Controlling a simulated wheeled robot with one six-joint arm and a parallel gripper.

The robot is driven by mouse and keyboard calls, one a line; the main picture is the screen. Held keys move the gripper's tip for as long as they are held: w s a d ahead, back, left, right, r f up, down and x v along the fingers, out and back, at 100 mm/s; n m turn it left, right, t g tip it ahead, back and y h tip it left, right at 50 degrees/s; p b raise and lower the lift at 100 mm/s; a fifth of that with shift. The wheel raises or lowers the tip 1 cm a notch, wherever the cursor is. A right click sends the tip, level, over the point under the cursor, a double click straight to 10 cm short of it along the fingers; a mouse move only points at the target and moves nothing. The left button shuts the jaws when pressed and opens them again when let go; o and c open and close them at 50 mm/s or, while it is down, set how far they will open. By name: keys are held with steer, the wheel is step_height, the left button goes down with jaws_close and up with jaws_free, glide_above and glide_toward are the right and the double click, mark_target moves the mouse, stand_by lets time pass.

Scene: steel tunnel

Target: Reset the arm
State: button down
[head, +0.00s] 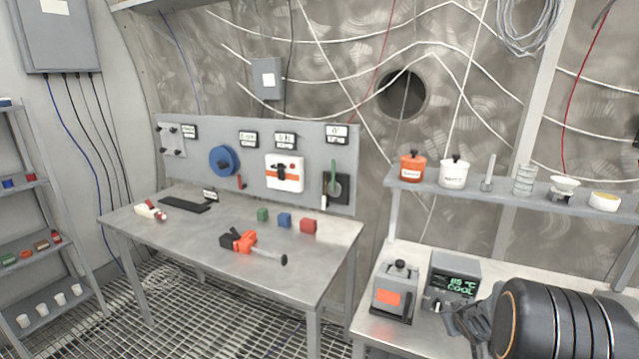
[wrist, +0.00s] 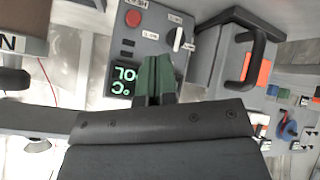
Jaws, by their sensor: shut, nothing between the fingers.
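My gripper (head: 464,322) is at the lower right in the head view, at the end of my dark arm. It is in front of the grey display box (head: 452,281), which shows a green temperature reading and the word COOL. In the wrist view my gripper's greenish fingers (wrist: 155,75) are together and hold nothing. They overlap the face of the display box (wrist: 150,40), beside its green text, red button (wrist: 132,18) and white knob (wrist: 178,38). I cannot tell whether the fingertips touch the box.
A grey box with an orange label (head: 386,297) stands left of the display box. A shelf (head: 480,193) with jars and small vessels runs above. A workbench (head: 180,225) on the left holds three cubes and an orange-black tool (head: 240,241). Open floor grating lies at the lower left.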

steer(key=s+a+r+m+g, duration=0.1)
steer(key=s+a+r+g, duration=0.1)
steer(key=s+a+r, duration=0.8)
steer(key=s+a+r+g+y, duration=0.2)
steer(key=s+a+y, duration=0.1)
steer(key=s+a, duration=0.8)
steer(key=shift+a, duration=0.45)
